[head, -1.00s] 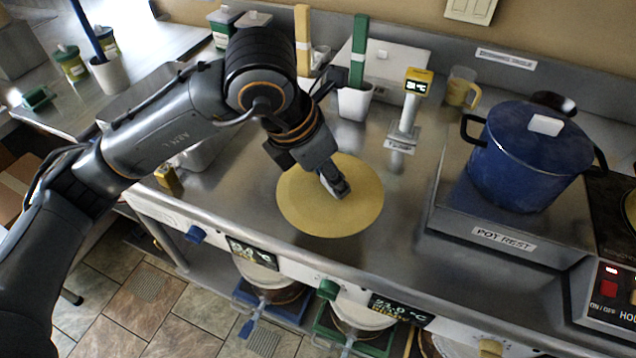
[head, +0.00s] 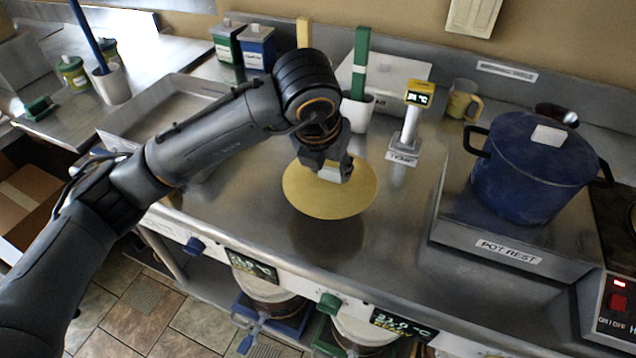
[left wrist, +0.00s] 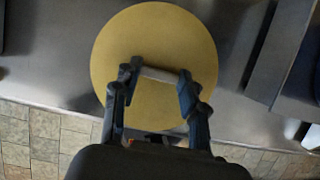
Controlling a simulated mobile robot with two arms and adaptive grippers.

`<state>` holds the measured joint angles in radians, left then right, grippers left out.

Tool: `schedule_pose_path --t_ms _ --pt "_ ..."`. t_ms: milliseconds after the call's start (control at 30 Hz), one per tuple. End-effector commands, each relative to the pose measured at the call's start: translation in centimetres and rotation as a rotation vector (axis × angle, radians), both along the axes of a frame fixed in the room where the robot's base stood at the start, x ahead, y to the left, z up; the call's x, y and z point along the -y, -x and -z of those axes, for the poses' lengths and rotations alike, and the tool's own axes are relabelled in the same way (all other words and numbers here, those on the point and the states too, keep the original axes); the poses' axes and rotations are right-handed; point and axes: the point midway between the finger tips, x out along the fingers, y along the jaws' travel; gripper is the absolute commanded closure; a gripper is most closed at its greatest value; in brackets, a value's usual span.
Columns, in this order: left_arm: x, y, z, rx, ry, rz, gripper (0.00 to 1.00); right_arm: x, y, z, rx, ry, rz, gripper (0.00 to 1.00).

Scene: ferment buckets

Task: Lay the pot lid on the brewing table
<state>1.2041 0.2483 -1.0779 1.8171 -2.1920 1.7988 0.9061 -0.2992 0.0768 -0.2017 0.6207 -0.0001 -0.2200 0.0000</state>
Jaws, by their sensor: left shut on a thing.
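A flat round yellow lid (head: 325,200) hangs a little above the steel brewing table (head: 400,225), with a dark shadow on the steel below it. My left gripper (head: 336,172) is shut on the lid's pale handle. In the left wrist view my left gripper (left wrist: 157,78) has a finger at each end of the handle, over the yellow lid (left wrist: 150,40). A blue pot (head: 530,175) stands on the pot rest (head: 480,238) at the right; its top is blue with a white handle. My right gripper is not in view.
A yellow-topped thermometer stand (head: 411,125), a white cup (head: 358,110) with a green stick and a yellowish mug (head: 462,102) stand at the back. A steel basin (head: 165,108) is at the left. The steel between the lid and the pot rest is clear.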

Motion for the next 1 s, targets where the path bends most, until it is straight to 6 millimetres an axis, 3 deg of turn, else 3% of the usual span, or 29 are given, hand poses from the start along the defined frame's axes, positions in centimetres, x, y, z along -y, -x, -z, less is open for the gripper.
schedule_pose_path --t_ms 100,367,600,1000 --pt "-0.7 -1.0 1.9 -0.001 0.0 -0.002 0.92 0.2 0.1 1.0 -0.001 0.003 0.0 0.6" --pt "-1.4 -2.0 3.2 0.0 0.0 -0.001 0.92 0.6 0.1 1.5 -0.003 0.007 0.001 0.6" --pt "-2.0 -2.8 6.9 -0.002 0.0 0.0 0.92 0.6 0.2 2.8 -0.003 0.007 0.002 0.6" --pt "-2.0 -2.9 7.6 0.001 0.001 0.001 0.92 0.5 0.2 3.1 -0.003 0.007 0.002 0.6"
